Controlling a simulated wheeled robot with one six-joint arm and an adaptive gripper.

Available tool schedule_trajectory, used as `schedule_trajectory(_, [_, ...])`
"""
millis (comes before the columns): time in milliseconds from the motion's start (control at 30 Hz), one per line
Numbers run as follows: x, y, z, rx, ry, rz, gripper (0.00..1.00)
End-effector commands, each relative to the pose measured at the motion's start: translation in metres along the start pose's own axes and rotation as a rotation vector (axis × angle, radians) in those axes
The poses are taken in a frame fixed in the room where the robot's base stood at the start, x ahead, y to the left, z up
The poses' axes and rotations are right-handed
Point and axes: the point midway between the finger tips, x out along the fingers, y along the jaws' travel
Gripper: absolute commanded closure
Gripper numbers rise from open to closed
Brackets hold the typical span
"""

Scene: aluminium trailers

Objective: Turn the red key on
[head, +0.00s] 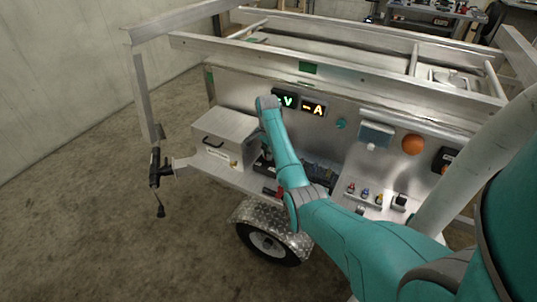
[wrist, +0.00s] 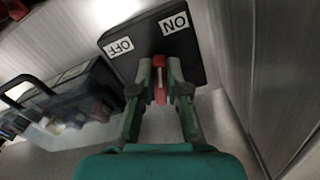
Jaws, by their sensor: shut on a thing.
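In the wrist view, a black switch box (wrist: 188,44) carries a white ON label (wrist: 173,23) on the right and a white OFF label (wrist: 120,46) on the left. The red key (wrist: 159,62) stands on the front of this box, between and below the two labels. My gripper (wrist: 160,80) is shut on the red key, with one finger on each side of it. The fingers hide part of the key, so I cannot tell exactly which label it points to.
A clear case with a black handle (wrist: 22,88) stands left of the gripper in the wrist view, and a metal wall (wrist: 240,70) rises close on the right. In the head view, the trailer has lit V and A displays (head: 313,108), an orange dome (head: 412,145) and a metal box (head: 222,130).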

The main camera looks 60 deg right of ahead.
Motion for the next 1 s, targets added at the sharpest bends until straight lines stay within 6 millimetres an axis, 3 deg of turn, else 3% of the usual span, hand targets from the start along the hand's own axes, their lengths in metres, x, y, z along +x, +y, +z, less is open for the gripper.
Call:
schedule_trajectory(500, [-0.0003, -0.0066, -0.0007, 0.362, 0.000, -0.001, 1.00])
schedule_trajectory(1000, [0.0000, -0.0077, -0.0011, 0.446, -0.001, -0.001, 1.00])
